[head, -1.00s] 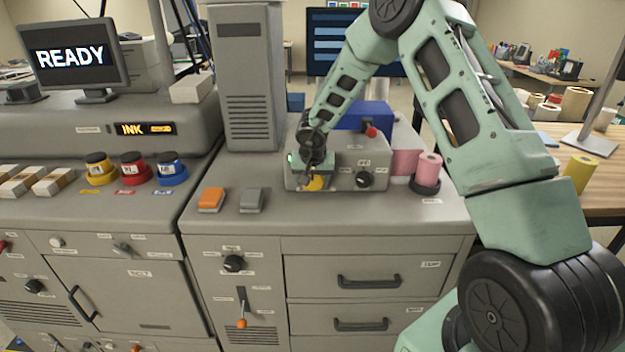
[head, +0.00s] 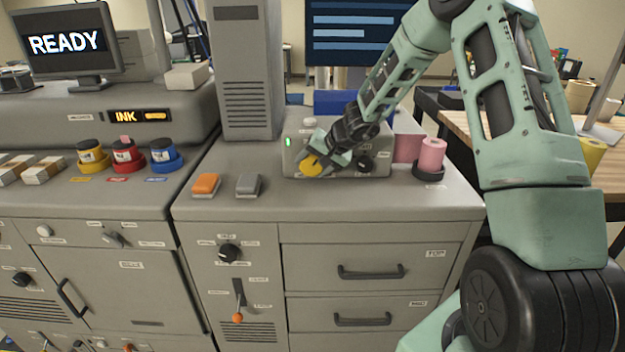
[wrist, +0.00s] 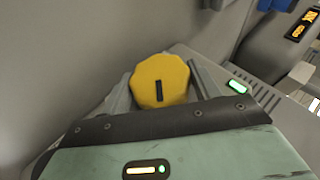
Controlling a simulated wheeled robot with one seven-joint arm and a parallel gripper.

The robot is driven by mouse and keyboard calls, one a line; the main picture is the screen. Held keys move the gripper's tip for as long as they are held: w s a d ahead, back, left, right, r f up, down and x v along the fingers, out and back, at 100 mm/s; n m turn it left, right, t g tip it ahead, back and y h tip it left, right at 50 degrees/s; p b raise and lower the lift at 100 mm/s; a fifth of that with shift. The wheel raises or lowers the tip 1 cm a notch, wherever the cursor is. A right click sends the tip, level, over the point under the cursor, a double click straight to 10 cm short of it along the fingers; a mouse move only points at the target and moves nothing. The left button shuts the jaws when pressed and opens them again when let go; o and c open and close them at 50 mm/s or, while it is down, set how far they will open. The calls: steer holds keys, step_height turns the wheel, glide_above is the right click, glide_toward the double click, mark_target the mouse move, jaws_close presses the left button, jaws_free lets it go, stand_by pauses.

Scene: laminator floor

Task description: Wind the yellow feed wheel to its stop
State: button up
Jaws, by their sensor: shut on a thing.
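The yellow feed wheel (head: 311,167) is on the front of a grey box-shaped machine on the counter. In the wrist view the wheel (wrist: 160,82) shows its face with a dark slot running nearly up and down in the picture. My gripper (head: 322,160) reaches the wheel from the upper right and is shut on it. In the wrist view a finger shows on each side of the wheel, and the gripper body hides its lower edge.
A black knob (head: 364,164) sits just right of the wheel. A green light (head: 288,142) glows at the machine's left. An orange block (head: 206,184) and a grey block (head: 248,184) lie at left. A pink roll (head: 431,157) stands at right.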

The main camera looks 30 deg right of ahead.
steer(key=shift+w+d+f+m+t+y+b, duration=0.15)
steer(key=shift+t+y+b, duration=0.2)
steer(key=shift+b, duration=1.55)
steer(key=shift+s+f+m+t+y+b, duration=0.1)
steer(key=shift+f+t+y+b, duration=0.2)
steer(key=shift+b, duration=1.55)
steer(key=shift+w+d+f+m+t+y+b, duration=0.15)
steer(key=shift+t+y+b, duration=0.25)
steer(key=shift+b, duration=1.5)
steer(key=m+t+y+b, duration=0.1)
steer(key=t+y+b, duration=0.1)
steer(key=b, duration=1)
steer(key=shift+s+y+b, duration=0.2)
steer(key=shift+y+b, duration=0.05)
steer(key=shift+b, duration=0.1)
steer(key=t+y+b, duration=0.1)
steer(key=t+b, duration=0.1)
steer(key=b, duration=0.5)
steer(key=shift+a+r+m+y, duration=0.1)
steer(key=shift+r+m+y, duration=0.05)
steer(key=shift+m+y, duration=0.2)
steer(key=shift+r+b, duration=0.1)
steer(key=shift+b, duration=0.8)
steer(key=shift+r+m+t+y+b, duration=0.25)
steer(key=shift+t+b, duration=0.2)
steer(key=shift+b, duration=0.2)
steer(key=o, duration=0.9)
steer(key=shift+f, duration=0.1)
steer(key=shift+o, duration=0.2)
steer(key=shift+s, duration=0.15)
